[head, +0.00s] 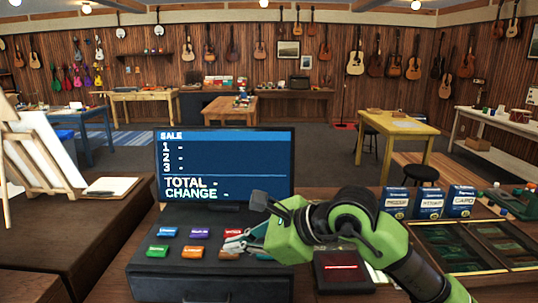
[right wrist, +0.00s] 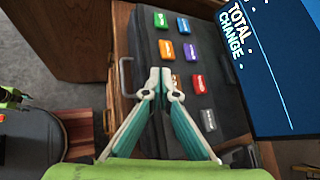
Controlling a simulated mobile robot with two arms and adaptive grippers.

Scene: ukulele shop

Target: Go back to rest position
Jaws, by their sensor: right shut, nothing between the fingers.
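My right gripper (head: 232,243) is over the button panel of the black cash register (head: 190,280); its fingers are shut and empty. In the right wrist view the closed fingertips (right wrist: 160,74) are over the panel, beside the orange button (right wrist: 167,49) and the red button (right wrist: 198,83). I cannot tell whether they touch the panel. The fingers partly hide the right end of the button rows in the head view. My left gripper is not in view.
The register screen (head: 225,165) stands behind the buttons, showing SALE, TOTAL and CHANGE. A scanner with a red line (head: 341,267) lies under my right arm. Small blue-and-white boxes (head: 429,203) and a glass-topped case (head: 470,245) are on the right. An easel stands at left.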

